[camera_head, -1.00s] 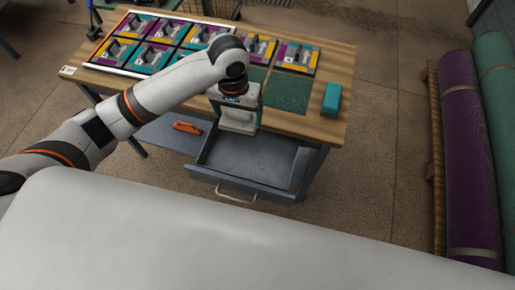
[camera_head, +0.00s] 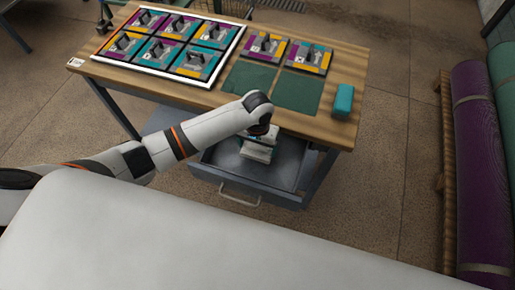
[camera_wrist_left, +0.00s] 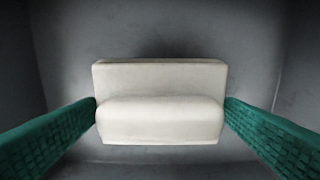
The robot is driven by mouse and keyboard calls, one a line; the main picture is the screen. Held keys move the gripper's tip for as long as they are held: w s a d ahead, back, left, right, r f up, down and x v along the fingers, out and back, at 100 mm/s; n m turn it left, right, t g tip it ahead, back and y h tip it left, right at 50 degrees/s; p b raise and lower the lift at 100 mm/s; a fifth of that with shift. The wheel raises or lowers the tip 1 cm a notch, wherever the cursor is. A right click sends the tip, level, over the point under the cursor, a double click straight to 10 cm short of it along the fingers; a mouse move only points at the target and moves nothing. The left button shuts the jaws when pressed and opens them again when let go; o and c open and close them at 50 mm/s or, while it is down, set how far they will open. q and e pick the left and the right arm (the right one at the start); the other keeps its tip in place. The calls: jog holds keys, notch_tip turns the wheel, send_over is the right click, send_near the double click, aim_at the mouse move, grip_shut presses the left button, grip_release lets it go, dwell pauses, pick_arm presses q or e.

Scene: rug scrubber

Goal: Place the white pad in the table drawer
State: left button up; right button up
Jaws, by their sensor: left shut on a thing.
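The white pad (camera_wrist_left: 160,105) is a pale block with a rounded front part, held between the green fingertips of my left gripper (camera_wrist_left: 160,118) in the left wrist view. In the head view my left gripper (camera_head: 257,150) points down over the open table drawer (camera_head: 228,172), with the white pad (camera_head: 258,153) at its tip. Grey drawer surfaces surround the pad in the wrist view. I cannot tell whether the pad touches the drawer floor. My right gripper is not in view.
The wooden table (camera_head: 330,118) carries a white-framed tray (camera_head: 95,55) of coloured tiles, two more tiles, dark green mats (camera_head: 298,92) and a teal block (camera_head: 343,100). Rolled rugs (camera_head: 485,160) stand at the right. Floor is clear between table and rugs.

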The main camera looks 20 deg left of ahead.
aim_at(257, 150)
pick_arm(q)
jog(key=shift+f, duration=1.35)
jog(key=shift+f, duration=0.2)
jog(key=o, duration=0.8)
jog(key=shift+r, duration=0.15)
notch_tip(257, 150, up, 12)
jog(key=shift+r+p, duration=0.1)
jog(key=shift+p, duration=0.25)
